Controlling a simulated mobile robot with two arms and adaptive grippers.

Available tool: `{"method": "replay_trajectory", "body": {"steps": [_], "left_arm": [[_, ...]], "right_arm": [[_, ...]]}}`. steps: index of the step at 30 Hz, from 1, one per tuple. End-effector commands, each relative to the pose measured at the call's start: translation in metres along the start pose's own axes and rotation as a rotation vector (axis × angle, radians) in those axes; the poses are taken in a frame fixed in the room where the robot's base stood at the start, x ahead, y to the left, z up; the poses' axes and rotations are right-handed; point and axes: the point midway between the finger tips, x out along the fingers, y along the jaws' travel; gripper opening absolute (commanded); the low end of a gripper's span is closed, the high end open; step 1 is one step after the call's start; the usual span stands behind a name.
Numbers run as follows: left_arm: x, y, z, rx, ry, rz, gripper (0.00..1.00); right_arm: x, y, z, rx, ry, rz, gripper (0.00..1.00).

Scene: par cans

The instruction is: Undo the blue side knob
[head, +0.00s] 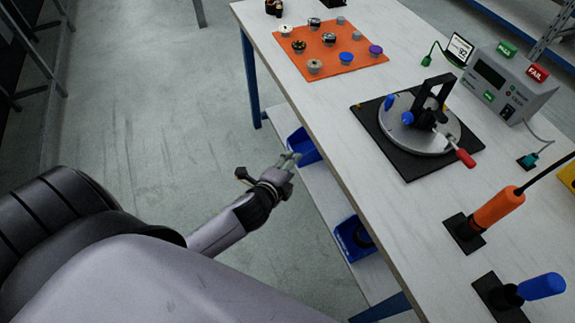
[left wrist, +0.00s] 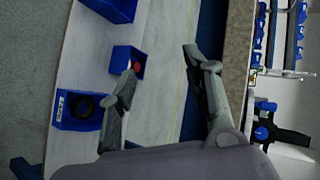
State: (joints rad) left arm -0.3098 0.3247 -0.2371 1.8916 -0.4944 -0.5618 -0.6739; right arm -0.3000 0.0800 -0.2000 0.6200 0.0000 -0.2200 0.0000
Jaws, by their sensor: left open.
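The fixture is a round metal plate (head: 432,143) on a black square mat (head: 392,151), with a black upright bracket (head: 437,92). Two blue knobs show at its left side: an upper one (head: 389,102) and a rounder lower one (head: 408,118). I cannot tell for sure which is the side knob. A red-tipped handle (head: 465,157) sticks out at the front right. My left gripper (head: 289,160) is off the table's left edge, apart from the fixture. In the left wrist view its fingers (left wrist: 160,66) are spread and empty. My right gripper is not in view.
The table edge (head: 330,165) lies between my left gripper and the fixture. Blue bins (head: 352,240) sit on a lower shelf. An orange mat (head: 330,62) holds several small caps. A tester box (head: 511,82), an orange tool (head: 498,207) and a blue-handled tool (head: 541,286) stand right.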

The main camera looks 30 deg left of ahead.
Motion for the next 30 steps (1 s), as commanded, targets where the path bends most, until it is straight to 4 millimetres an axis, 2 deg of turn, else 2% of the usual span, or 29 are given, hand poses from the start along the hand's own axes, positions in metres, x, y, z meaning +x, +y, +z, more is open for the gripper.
{"method": "replay_trajectory", "body": {"steps": [3,9,25,28,29,30], "left_arm": [[0.003,0.014,0.003,-0.031,-0.005,0.03,0.46],[0.005,0.025,0.004,-0.055,-0.009,0.052,0.46],[0.006,0.028,0.005,-0.059,-0.01,0.058,0.46],[0.01,0.052,0.009,-0.098,-0.019,0.101,0.46],[0.012,0.064,0.011,-0.118,-0.024,0.124,0.46],[0.015,0.086,0.014,-0.155,-0.033,0.161,0.46]], "right_arm": [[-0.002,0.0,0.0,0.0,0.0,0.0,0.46],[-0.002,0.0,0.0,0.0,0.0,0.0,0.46],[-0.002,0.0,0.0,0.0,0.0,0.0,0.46],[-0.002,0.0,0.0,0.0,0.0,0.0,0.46],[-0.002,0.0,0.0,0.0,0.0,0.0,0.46],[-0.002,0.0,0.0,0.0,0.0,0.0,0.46]]}}
